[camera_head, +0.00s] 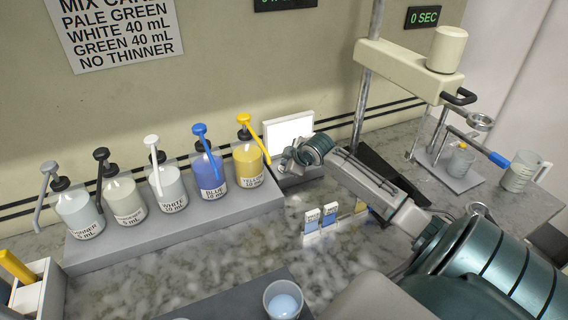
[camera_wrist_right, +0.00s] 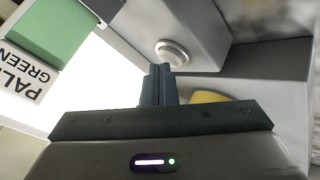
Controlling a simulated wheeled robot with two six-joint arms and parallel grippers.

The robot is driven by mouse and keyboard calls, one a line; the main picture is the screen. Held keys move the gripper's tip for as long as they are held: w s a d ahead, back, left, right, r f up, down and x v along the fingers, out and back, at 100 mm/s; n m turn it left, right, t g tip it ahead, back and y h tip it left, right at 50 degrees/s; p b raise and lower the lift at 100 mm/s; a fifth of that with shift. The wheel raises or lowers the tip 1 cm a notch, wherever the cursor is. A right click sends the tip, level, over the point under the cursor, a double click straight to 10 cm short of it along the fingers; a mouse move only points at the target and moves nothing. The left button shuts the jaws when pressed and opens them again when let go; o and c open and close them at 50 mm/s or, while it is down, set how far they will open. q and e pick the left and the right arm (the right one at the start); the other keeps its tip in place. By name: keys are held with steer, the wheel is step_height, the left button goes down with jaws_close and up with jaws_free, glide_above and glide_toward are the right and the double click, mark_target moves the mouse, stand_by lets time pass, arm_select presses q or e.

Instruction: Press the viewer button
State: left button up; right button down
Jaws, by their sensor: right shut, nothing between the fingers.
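The viewer (camera_head: 289,130) is a bright white lit panel on a grey base, behind the right end of the bottle row. In the right wrist view its glowing panel (camera_wrist_right: 95,85) fills the left side. A round white button (camera_wrist_right: 173,53) sits on the grey base beside it. My right gripper (camera_wrist_right: 157,72) is shut and empty, its fingertips just below the button in that view; I cannot tell whether they touch it. In the head view my right gripper (camera_head: 288,160) is in front of the viewer and hides its button. My left gripper is not in view.
Several pump bottles (camera_head: 213,177) stand on a grey stand (camera_head: 170,232) left of the gripper. Small labelled cards (camera_head: 320,218) stand below my right arm. A cup (camera_head: 284,300) is at the front. A green card marked PALE GREEN (camera_wrist_right: 50,30) lies against the lit panel.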

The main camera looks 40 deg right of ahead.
step_height(320, 180, up, 6)
steer(key=p, duration=0.6)
steer(key=shift+r, duration=0.15)
